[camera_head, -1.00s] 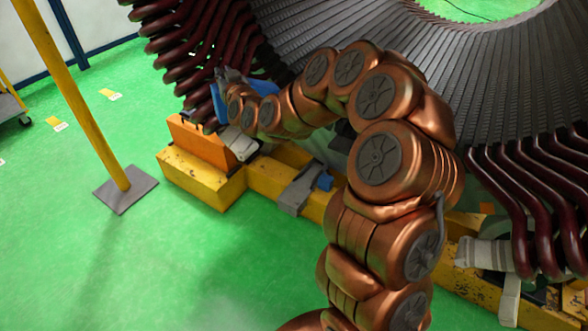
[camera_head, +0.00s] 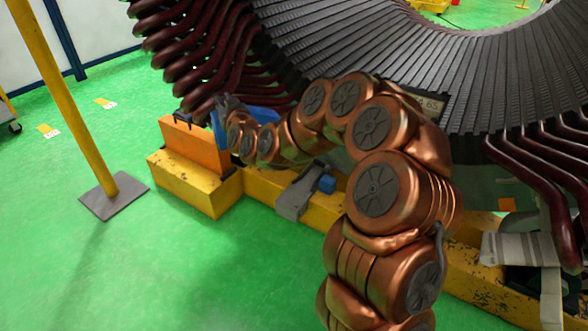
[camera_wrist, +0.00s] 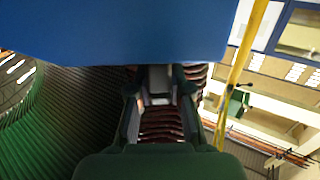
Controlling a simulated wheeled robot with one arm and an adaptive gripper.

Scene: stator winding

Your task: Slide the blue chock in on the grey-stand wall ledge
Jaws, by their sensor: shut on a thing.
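The blue chock (camera_head: 263,113) shows in the head view partly behind my copper arm, at the lower left of the big stator ring. My gripper (camera_head: 227,105) is at the arm's far end, beside the dark red winding ends and above the orange block. It is shut on the blue chock; the arm hides most of the hold. In the wrist view a broad blue body (camera_wrist: 110,30) fills the top, with my gripper's fingers (camera_wrist: 158,100) below it. I cannot make out the grey-stand wall ledge for certain.
An orange block (camera_head: 195,145) stands on the yellow beam (camera_head: 200,188) just below my gripper. A grey bracket (camera_head: 297,195) with a small blue block (camera_head: 327,184) sits farther right. A yellow post (camera_head: 75,110) stands left on a grey base plate (camera_head: 113,195). The green floor in front is clear.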

